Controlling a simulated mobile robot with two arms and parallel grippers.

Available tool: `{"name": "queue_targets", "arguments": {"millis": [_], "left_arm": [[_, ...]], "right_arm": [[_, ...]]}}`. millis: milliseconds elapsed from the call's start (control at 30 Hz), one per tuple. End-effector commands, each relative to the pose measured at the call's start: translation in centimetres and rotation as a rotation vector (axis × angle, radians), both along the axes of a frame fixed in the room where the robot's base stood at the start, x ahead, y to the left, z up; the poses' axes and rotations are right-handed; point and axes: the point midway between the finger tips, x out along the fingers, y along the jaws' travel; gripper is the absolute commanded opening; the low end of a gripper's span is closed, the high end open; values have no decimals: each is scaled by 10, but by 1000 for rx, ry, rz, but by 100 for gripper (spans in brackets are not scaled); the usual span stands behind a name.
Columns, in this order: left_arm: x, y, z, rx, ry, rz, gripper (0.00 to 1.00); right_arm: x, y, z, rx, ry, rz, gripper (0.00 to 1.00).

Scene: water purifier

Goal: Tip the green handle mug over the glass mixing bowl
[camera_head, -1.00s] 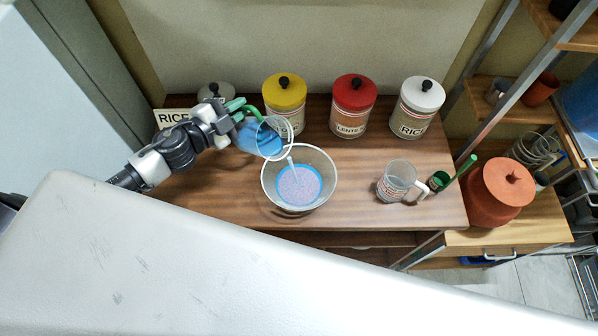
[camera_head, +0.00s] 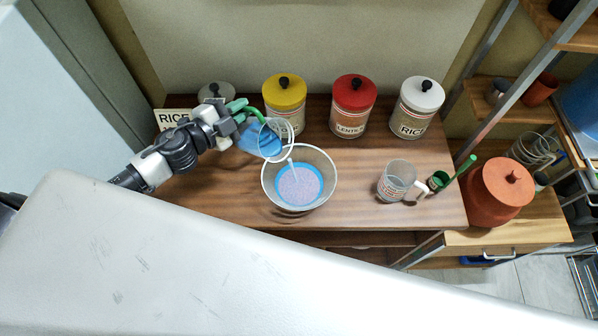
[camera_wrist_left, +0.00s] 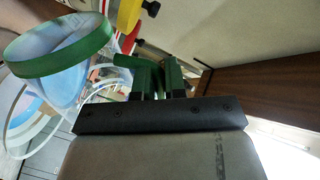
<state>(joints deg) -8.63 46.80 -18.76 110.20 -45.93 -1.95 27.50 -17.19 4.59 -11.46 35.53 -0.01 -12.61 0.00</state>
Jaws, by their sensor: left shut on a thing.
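The clear green handle mug (camera_head: 272,138) is tilted over the left rim of the glass mixing bowl (camera_head: 328,172), its mouth toward the bowl. Blue liquid lies in the mug, and a thin pale stream falls from its lip into the bowl. The bowl stands upright and holds blue liquid around a pink-speckled middle. My left gripper (camera_head: 240,110) is shut on the mug's green handle, up and left of the bowl. In the left wrist view the fingers (camera_wrist_left: 157,80) close on the green handle, and the mug (camera_wrist_left: 62,72) with its green band is at the left. My right gripper is not in view.
Yellow (camera_head: 284,95), red (camera_head: 352,106) and white (camera_head: 418,106) lidded canisters stand along the back. A clear measuring cup (camera_head: 397,180) and a small green-handled cup (camera_head: 438,181) stand right of the bowl. A terracotta pot (camera_head: 497,192) is farther right. The table front left is clear.

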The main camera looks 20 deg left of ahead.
Motion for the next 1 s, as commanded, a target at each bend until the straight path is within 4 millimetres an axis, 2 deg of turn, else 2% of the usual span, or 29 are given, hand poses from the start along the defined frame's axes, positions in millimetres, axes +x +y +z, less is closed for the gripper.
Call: {"name": "queue_targets", "arguments": {"millis": [633, 700, 800, 1000], "left_arm": [[0, 0, 0, 5, -4, 0, 0], [4, 10, -9, -111, 39, 4, 0], [9, 25, -16, -318, 114, 2, 0], [10, 27, -18, -367, 131, -4, 0]], "right_arm": [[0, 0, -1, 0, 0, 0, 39], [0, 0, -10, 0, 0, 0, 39], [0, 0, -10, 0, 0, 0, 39], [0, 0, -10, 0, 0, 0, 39]]}}
